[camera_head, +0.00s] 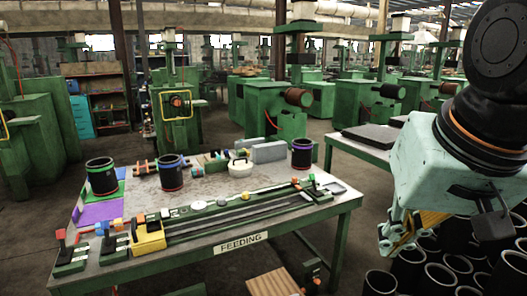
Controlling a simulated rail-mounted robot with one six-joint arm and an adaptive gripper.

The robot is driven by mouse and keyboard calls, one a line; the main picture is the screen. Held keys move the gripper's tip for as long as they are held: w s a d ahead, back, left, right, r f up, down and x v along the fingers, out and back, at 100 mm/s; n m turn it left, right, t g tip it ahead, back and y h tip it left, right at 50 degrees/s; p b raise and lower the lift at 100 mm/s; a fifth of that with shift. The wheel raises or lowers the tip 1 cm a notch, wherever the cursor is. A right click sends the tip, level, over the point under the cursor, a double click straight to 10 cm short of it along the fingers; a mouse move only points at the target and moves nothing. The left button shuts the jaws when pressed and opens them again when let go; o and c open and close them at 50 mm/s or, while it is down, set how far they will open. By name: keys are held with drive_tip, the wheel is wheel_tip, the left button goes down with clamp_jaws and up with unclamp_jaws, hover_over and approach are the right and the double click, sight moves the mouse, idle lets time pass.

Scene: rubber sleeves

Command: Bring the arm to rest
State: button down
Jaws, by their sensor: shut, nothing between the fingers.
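The lower part of my arm (497,50) fills the upper right of the head view. It is black, with a large round joint cover and an orange ring lower down.
Black sleeves with purple (302,153), blue (171,173) and green (101,176) bands stand on the table. A yellow block (148,237) sits at its front. Several black sleeves (381,284) stand at lower right. A side table (361,151) and green machines stand behind.

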drive_tip(key=s+f+n+g, duration=0.1)
drive_tip(key=s+f+n, duration=0.1)
drive_tip(key=s, duration=1)
drive_tip(key=shift+a, duration=0.15)
